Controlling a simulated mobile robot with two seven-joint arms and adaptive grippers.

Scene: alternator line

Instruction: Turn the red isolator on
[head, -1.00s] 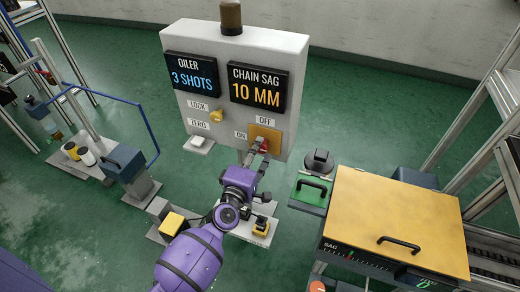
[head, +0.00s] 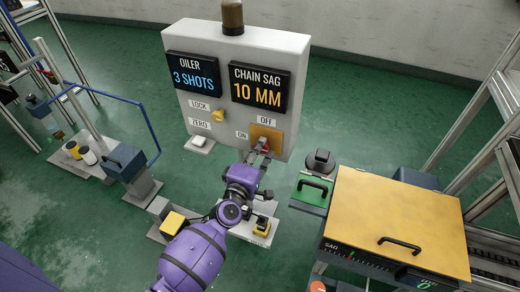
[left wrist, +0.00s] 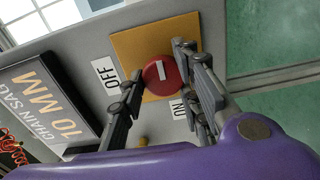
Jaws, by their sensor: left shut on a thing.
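The red isolator (head: 265,142) is a round red knob on a yellow plate (head: 270,131) at the lower right of the grey panel. In the left wrist view the knob (left wrist: 161,76) shows a short white bar on its face, with an OFF label (left wrist: 105,72) and an ON label (left wrist: 179,107) beside it. My left gripper (head: 261,150) is at the knob, its fingers on either side and shut on it. The fingers partly hide the knob in the head view. My right gripper is not in view.
The panel (head: 238,60) also carries two displays, a yellow LOCK knob (head: 217,115) and a white ZERO button (head: 199,141). A yellow-topped bench (head: 395,215) stands at the right. A blue-railed stand (head: 130,170) is at the left.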

